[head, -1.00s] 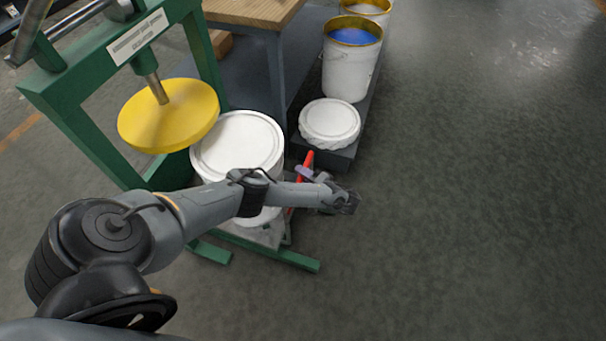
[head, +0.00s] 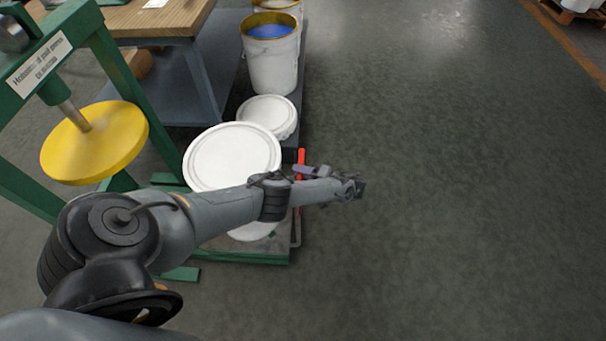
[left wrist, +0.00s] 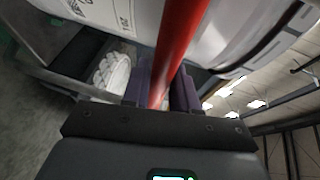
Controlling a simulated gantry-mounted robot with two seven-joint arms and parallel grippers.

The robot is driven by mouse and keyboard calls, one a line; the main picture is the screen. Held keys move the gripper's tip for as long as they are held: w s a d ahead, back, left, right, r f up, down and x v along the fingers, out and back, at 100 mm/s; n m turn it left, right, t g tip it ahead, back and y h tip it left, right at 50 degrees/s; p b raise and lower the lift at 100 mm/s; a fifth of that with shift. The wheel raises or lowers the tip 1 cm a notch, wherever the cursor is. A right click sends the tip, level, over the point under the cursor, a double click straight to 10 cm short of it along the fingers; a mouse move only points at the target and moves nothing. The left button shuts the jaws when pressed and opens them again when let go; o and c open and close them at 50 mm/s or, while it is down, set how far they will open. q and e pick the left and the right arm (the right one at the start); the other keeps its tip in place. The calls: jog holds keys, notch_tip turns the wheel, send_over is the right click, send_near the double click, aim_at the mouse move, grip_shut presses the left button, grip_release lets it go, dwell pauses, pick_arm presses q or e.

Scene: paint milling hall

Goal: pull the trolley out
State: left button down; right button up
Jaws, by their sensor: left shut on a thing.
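The trolley's upright red handle (head: 301,157) shows beside a large white lidded bucket (head: 232,158). My left gripper (head: 304,170) is shut on this handle. In the left wrist view the red handle (left wrist: 180,45) runs between the purple fingers of the gripper (left wrist: 161,92). The large bucket stands low at the handle's left, to the right of the yellow press disc (head: 95,142) and clear of it. My left forearm hides the bucket's middle and much of the trolley. My right gripper is not in view.
The green press frame (head: 105,55) stands at the left. Behind the large bucket are a smaller white lidded bucket (head: 268,114) and an open bucket of blue paint (head: 271,60). A wooden-topped bench (head: 160,18) is at the back left. The floor at the right (head: 450,180) is clear.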

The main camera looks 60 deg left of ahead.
pick_arm(q)
jog(key=shift+f, duration=0.15)
jog(key=c, duration=1.3)
grip_release()
jog(key=shift+c, duration=0.2)
jog(key=o, duration=0.4)
jog(key=shift+a, duration=0.1)
jog(key=shift+c, duration=0.2)
jog(key=b+v, duration=0.3)
jog(key=v, duration=0.8)
